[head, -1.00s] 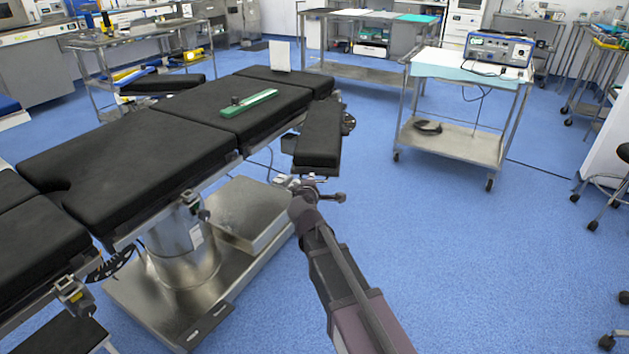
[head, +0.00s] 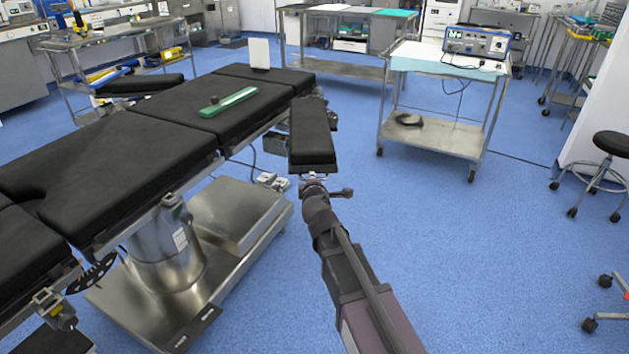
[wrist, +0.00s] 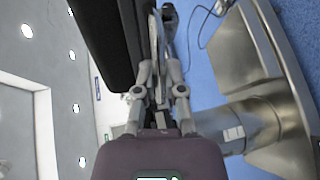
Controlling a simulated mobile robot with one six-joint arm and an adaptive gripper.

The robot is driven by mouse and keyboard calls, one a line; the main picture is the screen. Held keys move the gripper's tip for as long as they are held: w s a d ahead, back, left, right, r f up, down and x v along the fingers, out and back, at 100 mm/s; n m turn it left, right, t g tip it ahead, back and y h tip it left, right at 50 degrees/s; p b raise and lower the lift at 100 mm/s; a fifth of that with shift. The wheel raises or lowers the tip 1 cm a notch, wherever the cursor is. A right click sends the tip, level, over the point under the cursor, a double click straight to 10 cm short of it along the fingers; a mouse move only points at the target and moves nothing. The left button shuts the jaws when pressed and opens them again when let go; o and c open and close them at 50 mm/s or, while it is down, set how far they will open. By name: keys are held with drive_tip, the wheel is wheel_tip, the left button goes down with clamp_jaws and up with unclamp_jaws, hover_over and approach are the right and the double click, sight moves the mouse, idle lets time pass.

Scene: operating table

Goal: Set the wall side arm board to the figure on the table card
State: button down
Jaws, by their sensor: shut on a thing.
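A black padded arm board (head: 312,138) sticks out from the near right side of the operating table (head: 120,155), angled away from its edge. My gripper (head: 313,180) is at its outer end, shut on it. In the wrist view my gripper's fingers (wrist: 160,80) close on a thin metal part beside the dark pad (wrist: 108,40); the exact grip is partly hidden. A second arm board (head: 140,86) lies at the table's far side. A white card (head: 260,53) stands on the table's head end; its figure is unreadable here. A green ruler-like tool (head: 228,102) lies on the table.
The table's metal base (head: 235,215) stands left of my arm. A steel cart (head: 430,140) with a blue-fronted device (head: 475,42) stands beyond on the right. A black stool (head: 611,145) is at the far right. Blue floor between is clear.

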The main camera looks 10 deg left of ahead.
drive_tip(key=shift+s, duration=0.2)
drive_tip(key=c, duration=0.8)
unclamp_jaws()
drive_tip(key=shift+o, duration=0.4)
drive_tip(key=shift+w, duration=0.1)
